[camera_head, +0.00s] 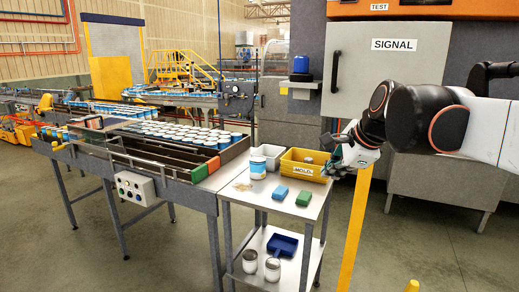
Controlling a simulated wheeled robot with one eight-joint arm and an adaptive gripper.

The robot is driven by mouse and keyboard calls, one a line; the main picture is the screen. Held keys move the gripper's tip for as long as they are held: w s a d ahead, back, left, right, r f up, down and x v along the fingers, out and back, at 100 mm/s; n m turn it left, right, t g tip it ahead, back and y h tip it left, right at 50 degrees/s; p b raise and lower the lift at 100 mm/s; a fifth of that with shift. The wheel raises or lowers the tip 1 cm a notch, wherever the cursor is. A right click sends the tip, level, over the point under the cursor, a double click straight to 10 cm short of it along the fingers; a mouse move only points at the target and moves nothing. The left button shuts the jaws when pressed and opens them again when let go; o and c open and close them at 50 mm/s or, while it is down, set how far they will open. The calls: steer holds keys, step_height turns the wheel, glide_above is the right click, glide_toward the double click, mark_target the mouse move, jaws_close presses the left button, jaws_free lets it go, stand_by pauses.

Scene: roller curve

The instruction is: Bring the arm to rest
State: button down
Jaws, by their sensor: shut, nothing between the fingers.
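My gripper (333,165) is at the end of my arm, which reaches in from the right. It hangs at the right end of the yellow bin (293,170), which has a "HOLD" style label on its front. The gripper is small and dark in this view, and its fingers look closed with nothing between them. I cannot tell whether it touches the bin's rim. My arm (420,115) is black and white with orange rings and is bent in front of the grey cabinet.
A can-filled conveyor is left.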

steer(key=s+f+n+h+b, duration=0.1)
steer(key=s+f+n+b, duration=0.6)
steer(key=s+f, duration=0.5)
steer(key=s+d+f+n+h+b, duration=0.1)
steer(key=s+f+n+b, duration=0.7)
steer(key=f, duration=1.4)
steer(key=s+n, duration=0.3)
steer(key=s, duration=0.2)
steer(key=shift+f, duration=0.3)
steer(key=c, duration=2.4)
jaws_free()
